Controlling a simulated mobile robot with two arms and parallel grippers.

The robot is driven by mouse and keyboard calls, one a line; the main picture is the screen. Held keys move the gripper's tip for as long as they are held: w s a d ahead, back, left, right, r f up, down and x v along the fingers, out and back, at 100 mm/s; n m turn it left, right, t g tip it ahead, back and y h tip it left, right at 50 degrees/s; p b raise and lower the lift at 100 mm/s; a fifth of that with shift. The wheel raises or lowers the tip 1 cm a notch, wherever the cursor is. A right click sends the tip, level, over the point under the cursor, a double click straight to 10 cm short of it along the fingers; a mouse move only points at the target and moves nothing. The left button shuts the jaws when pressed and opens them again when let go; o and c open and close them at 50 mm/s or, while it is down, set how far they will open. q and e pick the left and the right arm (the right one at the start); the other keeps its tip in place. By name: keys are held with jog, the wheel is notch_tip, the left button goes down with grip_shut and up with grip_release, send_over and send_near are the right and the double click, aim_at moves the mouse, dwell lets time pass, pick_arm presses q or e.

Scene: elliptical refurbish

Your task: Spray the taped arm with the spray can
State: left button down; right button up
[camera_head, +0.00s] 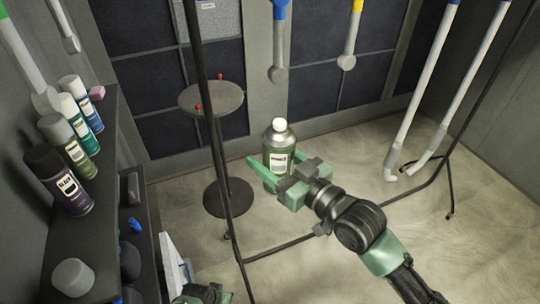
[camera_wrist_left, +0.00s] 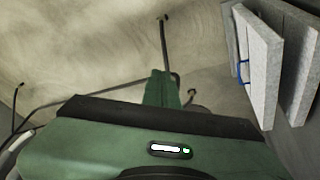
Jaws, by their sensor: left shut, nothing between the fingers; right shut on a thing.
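A green-grey spray can (camera_head: 279,147) with a white cap and pale label stands upright in my right gripper (camera_head: 270,170), whose green fingers are shut around it. I cannot tell which one is the taped arm. The can is below the blue-ended arm and apart from it. My left gripper (camera_wrist_left: 160,85) is shut and empty, low at the bottom of the head view.
A dark shelf (camera_head: 98,190) at the left carries several spray cans (camera_head: 62,180) and a loose grey cap (camera_head: 73,277). A small round table (camera_head: 212,98) stands behind a black rack pole (camera_head: 212,110). Pale panels (camera_wrist_left: 262,65) show right in the left wrist view. Floor at right is mostly clear.

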pick_arm(q)
jog(key=w+d+r+h, duration=0.1)
jog(key=w+d+r, duration=0.1)
jog(key=w+r, duration=0.4)
jog(key=w+d+r, duration=0.3)
jog(key=w+r, duration=0.1)
jog(key=w, duration=0.4)
jog(key=w+d+r+m+h, duration=0.1)
jog(key=w+d+r, duration=0.3)
jog(key=r, duration=0.7)
jog(key=w+d+r+m+t+h, duration=0.1)
jog(key=w+d+r, duration=0.3)
jog(key=r, duration=0.6)
jog(key=w+d+r+m+h, duration=0.2)
jog(key=w+r, duration=0.4)
jog(key=r, duration=0.5)
notch_tip(320, 180, up, 37)
jog(key=m+g+y, duration=0.3)
jog(key=m+y, duration=0.1)
jog(key=m, duration=0.4)
send_over(283, 120)
jog(key=shift+s+a+f, duration=0.1)
jog(key=shift+a+f, duration=0.05)
jog(key=shift+f, duration=0.95)
jog(key=shift+s+a+f, duration=0.1)
jog(key=shift+a+f, duration=0.05)
jog(key=shift+f, duration=0.95)
jog(key=shift+a+f, duration=0.15)
jog(key=shift+f, duration=0.95)
jog(key=shift+f, duration=0.35)
